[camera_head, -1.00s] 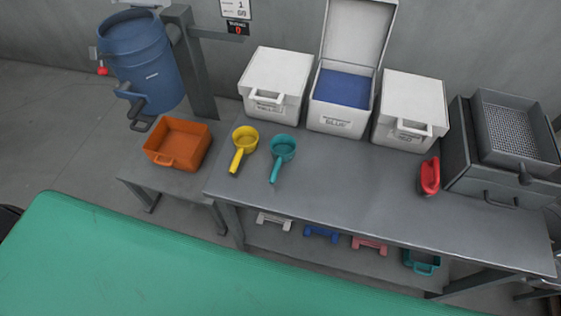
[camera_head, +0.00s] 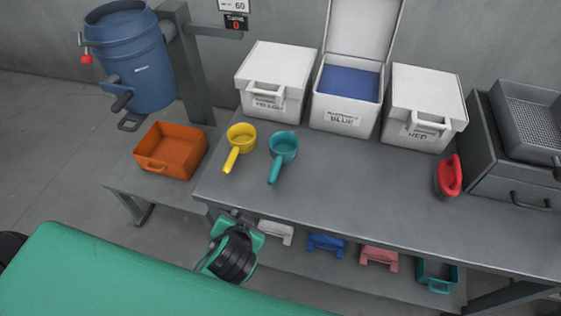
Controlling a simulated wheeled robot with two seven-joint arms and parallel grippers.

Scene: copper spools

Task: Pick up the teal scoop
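The teal scoop (camera_head: 284,148) lies on the grey table, its handle pointing toward the front edge. A yellow scoop (camera_head: 240,138) lies just to its left, apart from it. A green and black end of my arm, which looks like my left one, with the gripper (camera_head: 233,217) seeming to be at its far end, is in front of the table edge, below and left of the teal scoop and not touching it. Its fingers are too small and dark to read. My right gripper is out of view.
White bins labelled yellow, blue (camera_head: 344,118) and red stand behind the scoops; the blue one is open. An orange tray (camera_head: 143,163) is at left. A red scoop (camera_head: 449,176) is at right. The table front (camera_head: 350,195) is clear.

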